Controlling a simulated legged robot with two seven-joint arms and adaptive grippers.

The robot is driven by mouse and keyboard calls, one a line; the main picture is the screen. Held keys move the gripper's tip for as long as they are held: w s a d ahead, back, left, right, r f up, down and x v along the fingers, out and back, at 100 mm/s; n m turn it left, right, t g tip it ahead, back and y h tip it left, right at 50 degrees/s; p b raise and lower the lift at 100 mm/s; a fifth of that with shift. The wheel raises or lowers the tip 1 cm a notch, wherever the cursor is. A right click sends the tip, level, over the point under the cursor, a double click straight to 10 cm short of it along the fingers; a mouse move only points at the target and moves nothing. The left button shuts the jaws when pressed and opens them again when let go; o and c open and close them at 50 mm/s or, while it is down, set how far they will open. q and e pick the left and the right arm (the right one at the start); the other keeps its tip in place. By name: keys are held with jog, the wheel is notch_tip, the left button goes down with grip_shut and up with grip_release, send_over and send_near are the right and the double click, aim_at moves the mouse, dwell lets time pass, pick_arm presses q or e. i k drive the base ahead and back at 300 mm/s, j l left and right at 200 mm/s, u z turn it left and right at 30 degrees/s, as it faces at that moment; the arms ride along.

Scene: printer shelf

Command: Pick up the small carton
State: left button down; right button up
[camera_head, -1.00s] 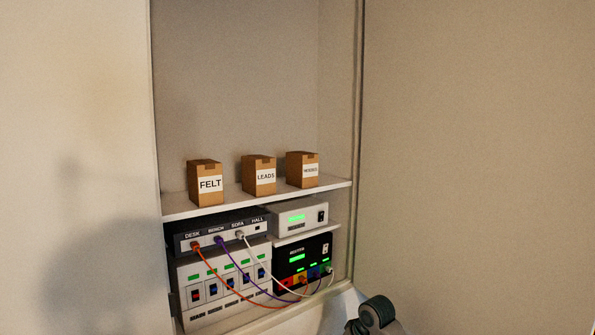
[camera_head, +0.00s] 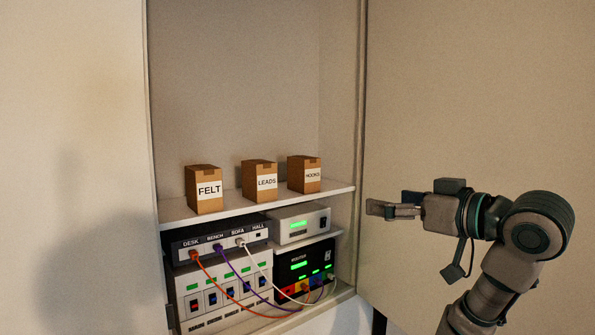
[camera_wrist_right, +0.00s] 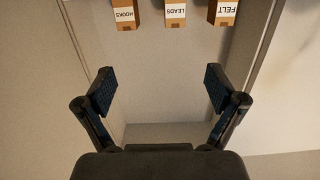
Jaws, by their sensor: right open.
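Three small brown cartons stand in a row on the upper shelf. In the head view they are the carton labelled FELT (camera_head: 204,190) at left, LEADS (camera_head: 260,181) in the middle and HOOKS (camera_head: 304,175) at right. My right gripper (camera_head: 384,208) is to the right of the shelf, apart from all the cartons. In the right wrist view, my right gripper (camera_wrist_right: 160,90) has its fingers spread and nothing between them. The cartons HOOKS (camera_wrist_right: 125,14), LEADS (camera_wrist_right: 175,12) and FELT (camera_wrist_right: 223,12) show upside down at the top edge. My left gripper is out of view.
The shelf board (camera_head: 235,205) has clear room around the cartons. Below it are a grey box with DESK to HALL sockets (camera_head: 220,238), a white unit (camera_head: 300,224), a black router (camera_head: 303,263) and coloured cables. The cabinet's right side wall (camera_head: 362,130) stands between shelf and arm.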

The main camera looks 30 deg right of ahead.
aim_at(304, 172)
jog(key=i+l, duration=0.2)
jog(key=i, duration=0.2)
jog(key=i+l, duration=0.2)
jog(key=i, duration=0.2)
